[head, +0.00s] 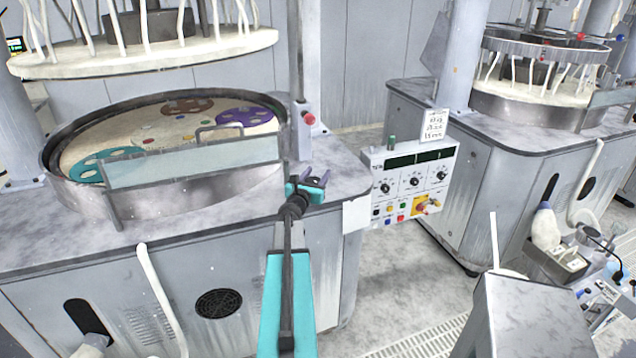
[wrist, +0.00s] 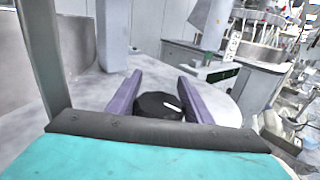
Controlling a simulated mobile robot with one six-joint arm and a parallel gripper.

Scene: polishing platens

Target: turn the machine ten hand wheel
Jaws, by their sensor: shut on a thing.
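The hand wheel (wrist: 157,106) is a small black round knob with a white mark on its top. In the wrist view it sits between the two purple fingers of my gripper (wrist: 160,92), which is shut on it. In the head view my gripper (head: 310,179) is over the right front corner of the near machine's grey top (head: 338,180). The wheel is hidden there behind my gripper.
The near machine's round platen (head: 75,150) with coloured discs lies left, behind a clear guard (head: 190,163). A grey post (head: 299,80) with a red button (head: 309,118) rises just behind my gripper. A control panel (head: 411,178) stands right. A second machine (head: 470,170) is beyond.

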